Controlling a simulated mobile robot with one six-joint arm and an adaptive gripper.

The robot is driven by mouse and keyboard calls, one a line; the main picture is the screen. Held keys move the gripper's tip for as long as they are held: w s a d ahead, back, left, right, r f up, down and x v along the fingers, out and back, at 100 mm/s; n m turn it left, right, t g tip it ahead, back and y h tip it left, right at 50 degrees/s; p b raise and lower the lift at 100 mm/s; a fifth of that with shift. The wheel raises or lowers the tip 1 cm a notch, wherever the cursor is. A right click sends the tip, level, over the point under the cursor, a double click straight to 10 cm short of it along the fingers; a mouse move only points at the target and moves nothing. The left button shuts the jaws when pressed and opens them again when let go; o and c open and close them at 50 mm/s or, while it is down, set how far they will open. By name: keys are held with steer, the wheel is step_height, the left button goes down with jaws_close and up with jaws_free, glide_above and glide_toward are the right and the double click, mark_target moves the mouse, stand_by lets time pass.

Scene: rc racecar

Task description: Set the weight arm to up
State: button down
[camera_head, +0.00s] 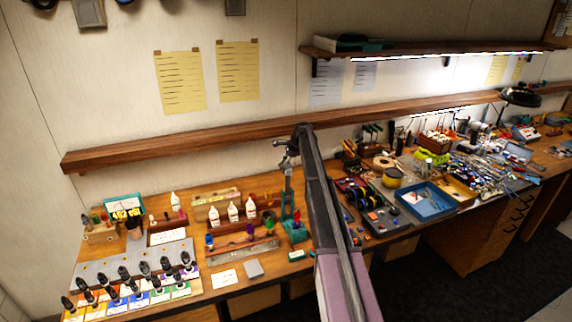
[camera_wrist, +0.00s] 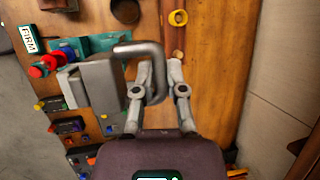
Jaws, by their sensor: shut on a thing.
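The weight arm (camera_wrist: 152,53) shows in the wrist view as a bent grey metal rod joined to a grey block (camera_wrist: 93,84). My gripper (camera_wrist: 160,72) has its fingers on both sides of the rod and is shut on it; the exact contact is partly hidden. In the head view my gripper (camera_head: 292,150) is at the top of a slim green stand (camera_head: 288,190) with a green base (camera_head: 295,230) on the workbench. The weight arm cannot be made out clearly there.
The wooden workbench (camera_head: 215,283) holds white bottles (camera_head: 232,211) and dark-capped bottles on the left. A blue tray (camera_head: 425,201) and many tools lie on the right. A wooden wall shelf (camera_head: 200,137) runs close behind my gripper.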

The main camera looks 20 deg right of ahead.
steer(key=shift+w+a+f+b, duration=0.25)
steer(key=shift+w+f+b, duration=0.05)
steer(key=shift+w, duration=0.3)
steer(key=shift+w+a+f+b, duration=0.2)
steer(key=shift+w+f+b, duration=0.1)
steer(key=shift+w, duration=0.25)
steer(key=c, duration=1)
jaws_free()
steer(key=shift+o, duration=0.2)
steer(key=shift+d, duration=0.1)
